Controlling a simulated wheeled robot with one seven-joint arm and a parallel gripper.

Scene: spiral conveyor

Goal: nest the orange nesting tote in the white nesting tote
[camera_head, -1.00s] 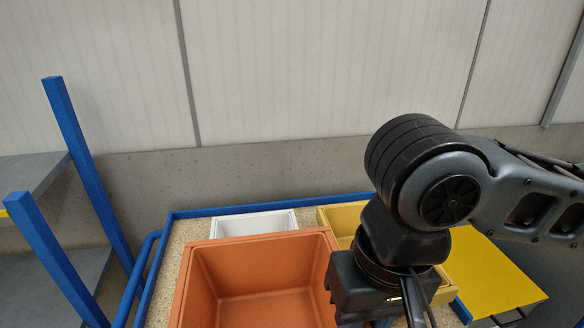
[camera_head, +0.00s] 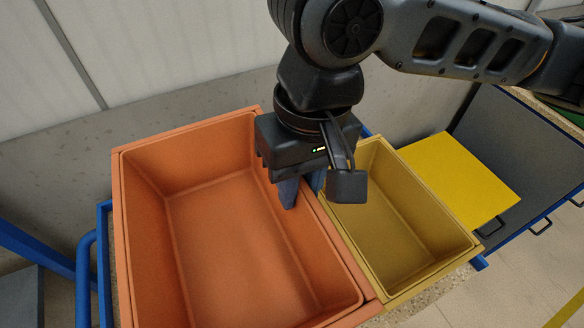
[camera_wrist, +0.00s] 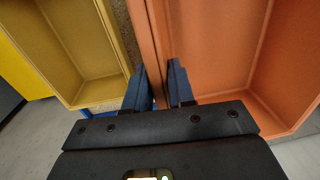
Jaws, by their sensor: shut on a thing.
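The orange nesting tote (camera_head: 230,250) is large and open-topped and fills the middle of the head view. My gripper (camera_head: 300,190) is shut on its right wall, with one blue finger inside the tote and the other outside. In the wrist view my gripper (camera_wrist: 160,88) has its fingers on either side of the orange wall, and the orange tote (camera_wrist: 210,45) lies to the right. The white nesting tote is not visible now; in the earlier head frame it showed behind the orange one. I cannot tell whether the orange tote touches it.
A yellow tote (camera_head: 388,215) stands close to the right of the orange tote, and it also shows in the wrist view (camera_wrist: 75,50). A flat yellow panel (camera_head: 455,180) lies farther right. A blue-framed rack (camera_head: 45,250) stands at the left. A wall rises behind.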

